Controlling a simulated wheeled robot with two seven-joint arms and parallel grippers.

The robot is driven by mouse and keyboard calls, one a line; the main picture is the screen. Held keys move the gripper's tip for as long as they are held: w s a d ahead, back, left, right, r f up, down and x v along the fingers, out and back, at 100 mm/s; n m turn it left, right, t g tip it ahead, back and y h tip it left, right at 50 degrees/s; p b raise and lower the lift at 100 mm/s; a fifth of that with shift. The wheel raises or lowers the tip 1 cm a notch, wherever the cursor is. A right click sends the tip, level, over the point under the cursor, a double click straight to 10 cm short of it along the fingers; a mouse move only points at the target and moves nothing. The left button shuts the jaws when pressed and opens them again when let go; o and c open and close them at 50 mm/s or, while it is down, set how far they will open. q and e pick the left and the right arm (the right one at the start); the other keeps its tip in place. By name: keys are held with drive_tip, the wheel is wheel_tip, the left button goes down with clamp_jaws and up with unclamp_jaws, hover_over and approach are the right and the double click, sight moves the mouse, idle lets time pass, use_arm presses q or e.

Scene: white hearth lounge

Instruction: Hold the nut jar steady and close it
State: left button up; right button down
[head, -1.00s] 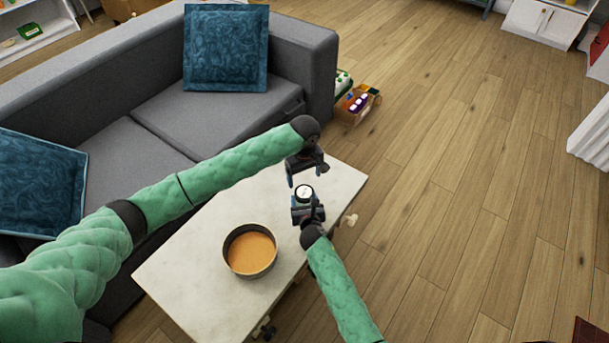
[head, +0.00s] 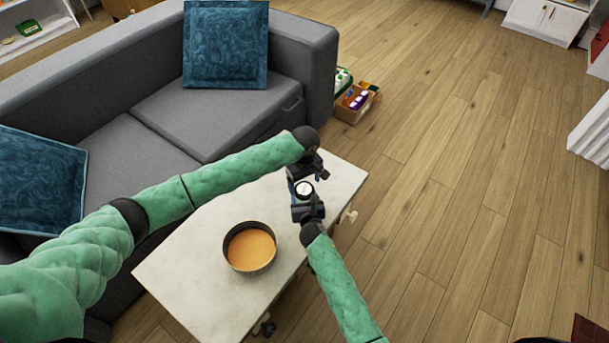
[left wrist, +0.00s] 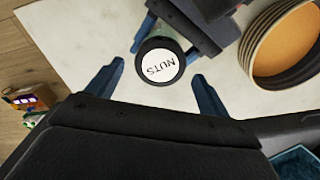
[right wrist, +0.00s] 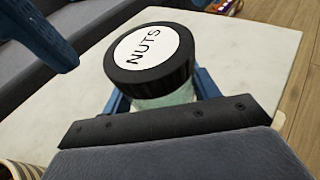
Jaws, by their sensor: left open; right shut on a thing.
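The nut jar (right wrist: 160,102) is a clear greenish jar with a black lid (right wrist: 150,58) on it and a white label reading NUTS. The lid also shows in the left wrist view (left wrist: 160,66) and in the head view (head: 304,188). My right gripper (head: 307,209) is shut on the jar's body, below the lid. My left gripper (left wrist: 161,72) is open, with its blue fingers on either side of the lid and apart from it. One left finger also shows at the upper left of the right wrist view. Whether the lid is fully seated cannot be told.
A white table (head: 200,285) lies under the arms. A round dark-rimmed container (head: 228,255) with an orange-brown inside stands on it, left of the jar. A grey sofa (head: 185,118) is behind the table. A box of small items (head: 357,103) sits on the floor.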

sight(304, 188)
use_arm(q)
drive_tip(key=shift+f, duration=1.5)
drive_tip(key=shift+c, duration=0.2)
drive_tip(key=c, duration=1)
drive_tip(key=shift+o, duration=0.2)
drive_tip(key=m, duration=0.4)
drive_tip(key=shift+m, duration=0.4)
drive_tip(key=m, duration=1.2)
